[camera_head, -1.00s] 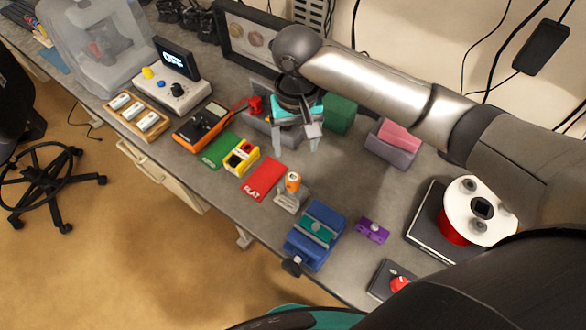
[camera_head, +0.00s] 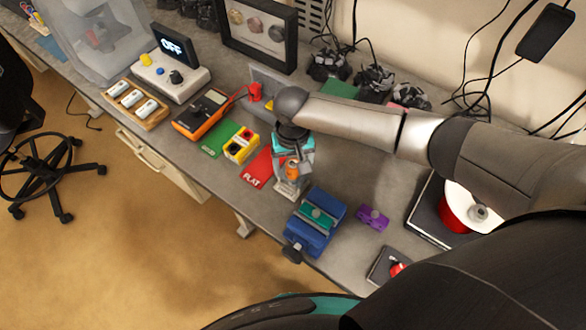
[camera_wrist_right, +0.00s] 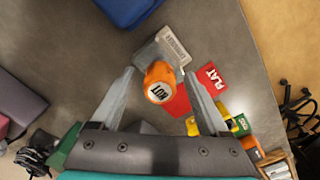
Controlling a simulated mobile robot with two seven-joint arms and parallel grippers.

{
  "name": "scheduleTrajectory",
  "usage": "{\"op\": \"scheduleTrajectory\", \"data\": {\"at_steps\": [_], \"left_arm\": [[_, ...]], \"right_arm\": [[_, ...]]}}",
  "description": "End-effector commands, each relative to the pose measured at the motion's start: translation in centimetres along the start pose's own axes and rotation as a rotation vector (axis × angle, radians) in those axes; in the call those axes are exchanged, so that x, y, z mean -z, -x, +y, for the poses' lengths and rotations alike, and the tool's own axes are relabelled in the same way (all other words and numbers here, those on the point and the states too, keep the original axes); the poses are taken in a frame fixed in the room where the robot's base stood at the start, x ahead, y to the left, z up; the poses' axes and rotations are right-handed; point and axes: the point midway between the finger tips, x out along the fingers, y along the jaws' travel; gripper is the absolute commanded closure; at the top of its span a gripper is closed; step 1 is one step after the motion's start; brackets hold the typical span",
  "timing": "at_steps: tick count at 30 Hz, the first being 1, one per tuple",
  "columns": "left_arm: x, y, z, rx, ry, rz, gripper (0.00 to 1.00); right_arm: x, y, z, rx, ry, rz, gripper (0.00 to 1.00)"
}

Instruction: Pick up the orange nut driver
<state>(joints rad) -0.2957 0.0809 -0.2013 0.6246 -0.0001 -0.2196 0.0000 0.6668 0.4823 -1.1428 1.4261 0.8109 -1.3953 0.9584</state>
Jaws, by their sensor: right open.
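The orange nut driver (camera_wrist_right: 160,84) shows in the right wrist view, its round end marked with dark lettering facing the camera. It stands in a grey holder (camera_wrist_right: 165,45). In the head view the nut driver (camera_head: 291,170) is partly covered by my right gripper. My right gripper (camera_head: 290,178) is open, pointing down over the holder. In the right wrist view its two fingers (camera_wrist_right: 160,90) lie on either side of the orange handle, with gaps that look clear. My left gripper is not in view.
A blue vise (camera_head: 327,205) stands close to the holder, and a purple block (camera_head: 373,217) lies beyond it. A red mat marked FLAT (camera_head: 256,168), a yellow block (camera_head: 241,147) and an orange multimeter (camera_head: 201,115) lie to the left. A red spool (camera_head: 453,217) is at right.

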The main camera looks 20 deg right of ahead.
Motion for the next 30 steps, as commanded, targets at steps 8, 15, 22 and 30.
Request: {"op": "scheduleTrajectory", "data": {"at_steps": [8, 15, 22, 30], "left_arm": [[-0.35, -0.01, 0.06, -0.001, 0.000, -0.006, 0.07], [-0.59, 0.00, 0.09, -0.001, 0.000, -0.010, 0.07], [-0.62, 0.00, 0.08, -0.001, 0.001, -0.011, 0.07], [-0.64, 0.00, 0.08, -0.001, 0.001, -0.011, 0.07]], "right_arm": [[-0.02, -0.22, 0.03, -0.001, 0.000, 0.000, 0.24], [-0.01, -0.20, 0.03, -0.001, 0.000, 0.000, 0.51], [-0.01, -0.19, 0.04, -0.001, 0.000, 0.000, 0.77], [0.00, -0.18, 0.05, -0.001, 0.000, 0.000, 1.00]]}}
